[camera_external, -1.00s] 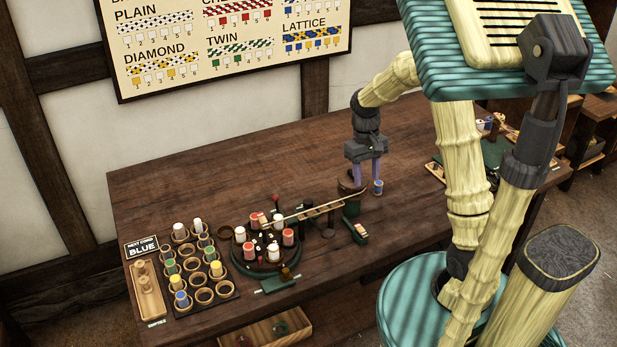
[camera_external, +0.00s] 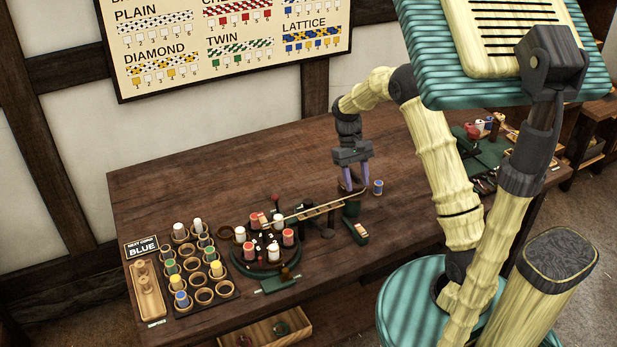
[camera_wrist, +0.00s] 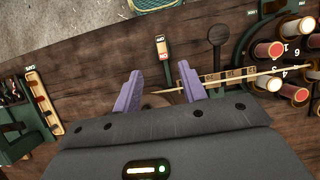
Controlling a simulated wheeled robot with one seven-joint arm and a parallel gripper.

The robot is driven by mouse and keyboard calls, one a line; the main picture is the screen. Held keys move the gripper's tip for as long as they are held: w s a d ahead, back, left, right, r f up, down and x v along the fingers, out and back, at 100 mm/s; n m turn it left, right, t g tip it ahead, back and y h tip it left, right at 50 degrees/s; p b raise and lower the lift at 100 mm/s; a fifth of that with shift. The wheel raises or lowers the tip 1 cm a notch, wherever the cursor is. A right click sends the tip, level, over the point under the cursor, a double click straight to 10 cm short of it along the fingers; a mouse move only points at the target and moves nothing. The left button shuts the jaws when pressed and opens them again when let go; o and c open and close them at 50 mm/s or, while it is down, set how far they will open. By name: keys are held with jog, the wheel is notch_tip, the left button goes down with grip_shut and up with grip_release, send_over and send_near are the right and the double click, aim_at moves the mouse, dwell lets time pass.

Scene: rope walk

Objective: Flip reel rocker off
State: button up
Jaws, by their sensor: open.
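The reel is mostly hidden by the fingers.
A light cord on a wooden rail (camera_external: 318,210) runs left from the reel to a round braiding plate (camera_external: 262,262) with red and white bobbins. A blue-topped spool (camera_external: 378,187) stands just right of my gripper. Bare table (camera_external: 400,225) lies right of the rocker.

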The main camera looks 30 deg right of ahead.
aim_at(365, 235)
jog(key=p+x, duration=0.1)
jog(key=x, duration=1.4)
jog(key=shift+f, duration=0.15)
jog(key=shift+c, duration=0.4)
grip_shut()
jog(key=shift+s+t, duration=0.1)
jog(key=shift+t, duration=0.2)
jog(key=shift+s+f+t+b, duration=0.2)
jog(key=shift+s+t+b, duration=0.1)
jog(key=shift+t+b, duration=0.5)
